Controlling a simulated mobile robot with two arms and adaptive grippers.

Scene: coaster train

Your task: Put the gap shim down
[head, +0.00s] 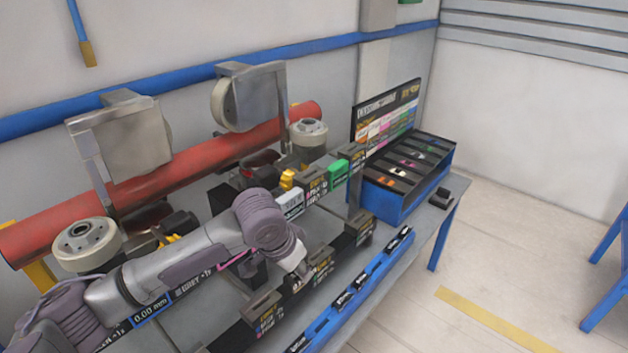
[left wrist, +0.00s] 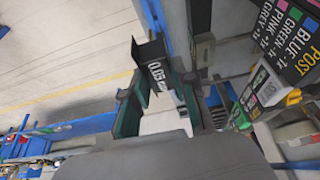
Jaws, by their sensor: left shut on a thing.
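My left gripper (left wrist: 160,112) is shut on the gap shim (left wrist: 157,72), a black piece with white printing that starts with 0.0. The shim sticks out past the fingertips in the left wrist view. In the head view my left arm reaches in from the left, and its gripper (head: 302,270) points down over the workbench among black labelled blocks. The shim is too small to make out there. I cannot tell whether it touches anything below. My right gripper is not in view.
A blue case (head: 408,203) with dark compartments stands at the bench's right end, before a colour-coded sign (head: 387,112). A blue rail (head: 365,283) with black labels runs along the front edge. Wheel assemblies (head: 87,243) and a red tube (head: 190,165) lie behind.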

